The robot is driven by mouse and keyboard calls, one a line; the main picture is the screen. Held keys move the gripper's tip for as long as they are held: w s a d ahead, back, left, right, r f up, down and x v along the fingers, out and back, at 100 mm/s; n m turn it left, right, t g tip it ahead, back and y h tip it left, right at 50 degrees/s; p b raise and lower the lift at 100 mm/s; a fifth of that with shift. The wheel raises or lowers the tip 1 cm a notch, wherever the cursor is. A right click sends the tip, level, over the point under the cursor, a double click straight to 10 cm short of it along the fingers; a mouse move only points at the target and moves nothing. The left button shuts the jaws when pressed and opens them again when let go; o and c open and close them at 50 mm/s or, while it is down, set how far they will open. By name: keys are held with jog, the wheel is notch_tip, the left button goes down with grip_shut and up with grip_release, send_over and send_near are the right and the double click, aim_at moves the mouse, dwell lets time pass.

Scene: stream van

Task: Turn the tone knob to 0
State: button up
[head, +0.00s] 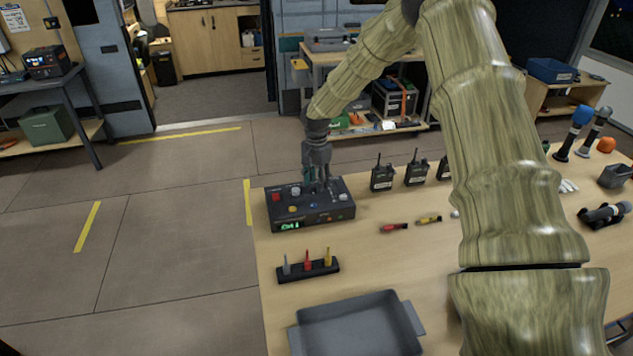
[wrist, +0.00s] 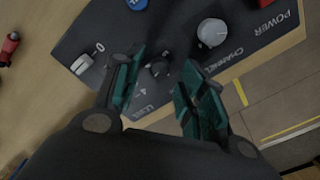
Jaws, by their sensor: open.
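A dark control box (head: 345,213) sits on the wooden table, with a red switch, small knobs and a lit green display. My gripper (head: 322,189) is over its top, pointing down. In the wrist view the open fingers (wrist: 158,92) straddle a small dark knob (wrist: 158,68), part of which is hidden; I cannot tell whether they touch it. The word LEVEL and a 4 show nearby, partly covered. A silver knob (wrist: 211,32) stands beside the word CHANNEL, clear of the fingers. I cannot read a tone label in either view.
A small white-topped control (wrist: 81,64) and a blue button (wrist: 137,3) are also on the box. Three radios (head: 416,170) stand right of it. A rack of coloured tools (head: 308,269) and a grey tray (head: 358,328) lie in front.

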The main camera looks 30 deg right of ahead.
jog(key=shift+f, duration=0.75)
grip_shut()
